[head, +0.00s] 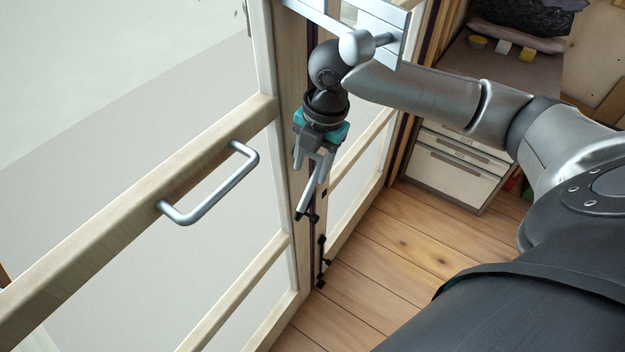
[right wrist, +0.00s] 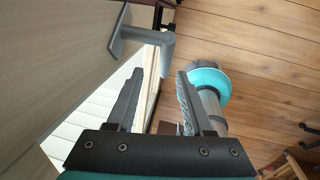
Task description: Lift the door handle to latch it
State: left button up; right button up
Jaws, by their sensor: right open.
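The door handle is a grey lever (right wrist: 167,52) on a flat plate, seen in the right wrist view just ahead of the fingertips. It runs out from the door face and then bends downward in the picture. My right gripper (right wrist: 158,88) is open, and its jaws are apart with nothing between them. The lever end shows in front of the gap and looks apart from both fingers. In the head view my right gripper (head: 310,168) points down beside the door's edge. My left gripper is out of view.
The pale wooden door frame (head: 110,220) fills the left, with a fixed grey pull bar (head: 218,190) on its crossbar. A drawer cabinet (head: 455,165) stands behind my right arm. The plank floor (head: 385,250) is clear between door and cabinet.

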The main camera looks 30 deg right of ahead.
aim_at(315, 178)
jog(key=shift+s+d+r+n, duration=0.15)
jog(key=shift+d+r+n, duration=0.15)
jog(key=shift+d+r, duration=0.35)
jog(key=f, duration=0.2)
jog(key=f+b, duration=0.1)
jog(key=f, duration=0.2)
jog(key=w+f+b, duration=0.1)
jog(key=f, duration=0.1)
jog(key=shift+a+f, duration=0.15)
jog(key=shift+a, duration=0.1)
grip_shut()
jog(key=shift+s, duration=0.1)
dwell(0.6)
